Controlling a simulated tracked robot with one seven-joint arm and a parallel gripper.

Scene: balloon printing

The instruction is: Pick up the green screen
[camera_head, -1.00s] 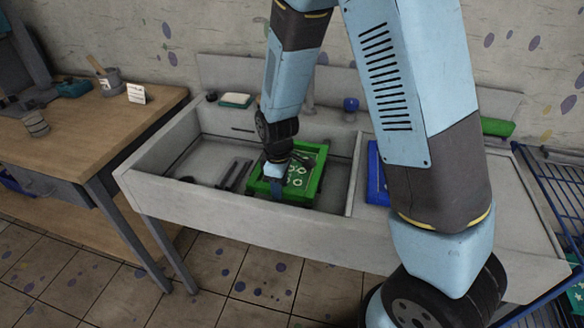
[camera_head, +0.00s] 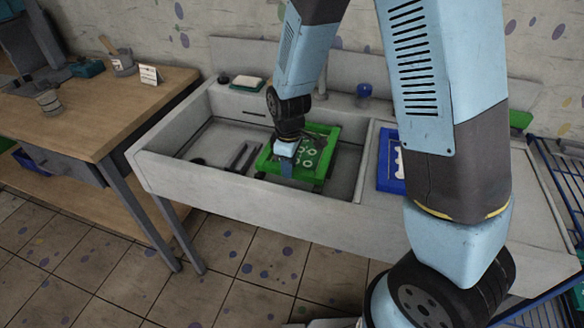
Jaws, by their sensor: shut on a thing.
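The green screen (camera_head: 328,132) is a green square frame with a dark green panel bearing pale ring shapes. It is in the grey sink basin (camera_head: 150,160), towards its right side. My gripper (camera_head: 286,166) is at the screen's near left part, shut on its frame. The screen looks slightly raised above the basin floor, though the gap is hard to judge. The fingertips are small and partly hidden by my wrist.
A blue screen (camera_head: 384,180) lies on the counter right of the basin, partly behind my arm. A wooden table (camera_head: 120,100) stands at the left. A blue wire rack (camera_head: 560,185) is at the right. A sponge (camera_head: 247,84) and blue cup (camera_head: 363,92) sit on the back ledge.

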